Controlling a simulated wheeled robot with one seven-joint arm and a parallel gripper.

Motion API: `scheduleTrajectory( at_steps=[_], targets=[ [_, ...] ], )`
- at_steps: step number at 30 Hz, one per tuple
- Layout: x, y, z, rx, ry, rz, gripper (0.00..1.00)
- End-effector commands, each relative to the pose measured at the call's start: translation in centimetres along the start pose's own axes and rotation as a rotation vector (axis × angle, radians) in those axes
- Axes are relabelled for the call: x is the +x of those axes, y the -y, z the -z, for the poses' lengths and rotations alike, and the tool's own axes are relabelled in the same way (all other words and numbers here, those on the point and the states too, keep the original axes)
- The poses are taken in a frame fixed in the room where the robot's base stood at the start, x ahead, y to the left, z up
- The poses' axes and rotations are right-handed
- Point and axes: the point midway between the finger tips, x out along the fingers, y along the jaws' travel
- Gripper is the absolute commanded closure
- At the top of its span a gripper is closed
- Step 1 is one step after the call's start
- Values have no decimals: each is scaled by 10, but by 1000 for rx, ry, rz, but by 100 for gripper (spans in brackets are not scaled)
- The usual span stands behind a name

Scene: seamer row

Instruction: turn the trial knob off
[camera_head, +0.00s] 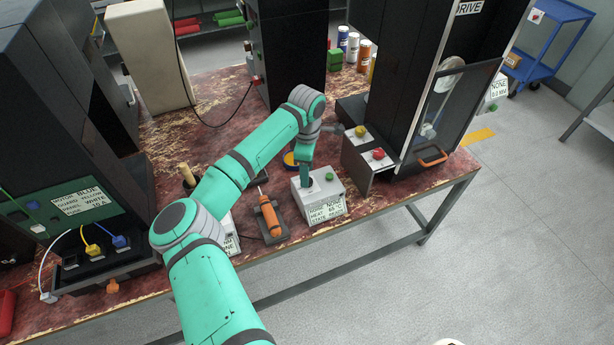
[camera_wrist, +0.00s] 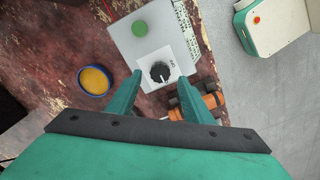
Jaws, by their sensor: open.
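A black round knob (camera_wrist: 159,71) with a pale pointer mark sits on a white plate on top of a grey control box (camera_wrist: 126,46) in the wrist view. Small lettering beside it is too small to read surely. My gripper (camera_wrist: 160,77) is open, its two fingers apart on either side of the knob in the picture; I cannot tell whether they touch it. The knob is hidden there by my gripper.
A green button (camera_wrist: 139,28) is on the same box. An orange-handled tool (camera_head: 269,216) lies left of it, and a yellow-topped blue dish (camera_head: 290,160) stands behind. A black machine with red (camera_head: 378,154) and yellow buttons stands to the right.

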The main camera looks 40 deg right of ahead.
Motion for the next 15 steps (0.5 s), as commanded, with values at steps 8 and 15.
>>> scheduleTrajectory(
  at_steps=[8, 15],
  targets=[
    [25, 0, -2, 1, 2, 0, 54],
    [28, -2, -7, 9, 1, -1, 54]
  ],
)
